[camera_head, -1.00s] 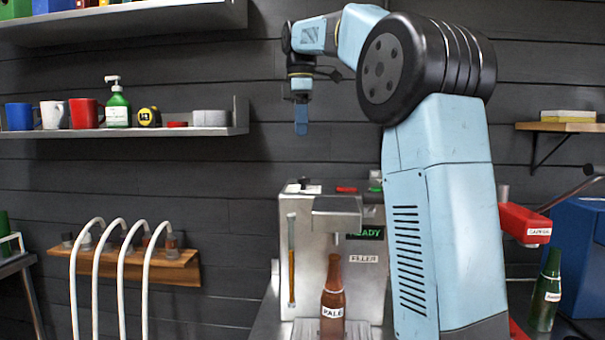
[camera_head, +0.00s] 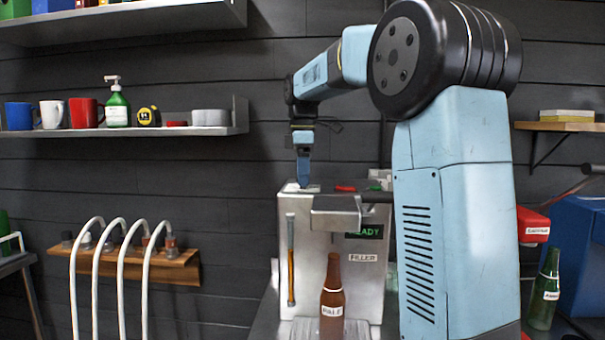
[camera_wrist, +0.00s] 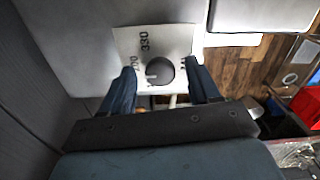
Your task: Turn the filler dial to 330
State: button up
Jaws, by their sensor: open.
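The filler (camera_head: 338,235) is a grey metal machine with a lit READY display (camera_head: 370,232) and a FILLER label. Its dial (camera_wrist: 160,71) is a dark round knob on a white plate (camera_wrist: 165,40) on top, seen from above in the wrist view. The plate shows 330 and other numbers partly hidden by my fingers. A pale pointer mark on the knob points to the lower left, not at 330. My gripper (camera_head: 304,184) is just above the filler's top. In the wrist view my gripper (camera_wrist: 163,88) is open, with one finger on each side of the knob; contact cannot be told.
A brown bottle labelled PALE (camera_head: 332,298) stands at the filler's front. A red object (camera_head: 345,188) lies on its top, right of my gripper. A green bottle (camera_head: 544,290) and red clamp-like device (camera_head: 533,226) stand at the right. A shelf (camera_head: 215,130) is on the wall behind.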

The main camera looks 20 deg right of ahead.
jog(key=c, duration=1)
jog(key=shift+c, duration=0.2)
jog(key=shift+m, duration=0.5)
jog(key=m, duration=0.4)
jog(key=shift+m, duration=0.4)
jog(key=m, duration=0.5)
jog(key=shift+r+m, duration=0.1)
jog(key=shift+m, duration=0.6)
jog(key=o, duration=1)
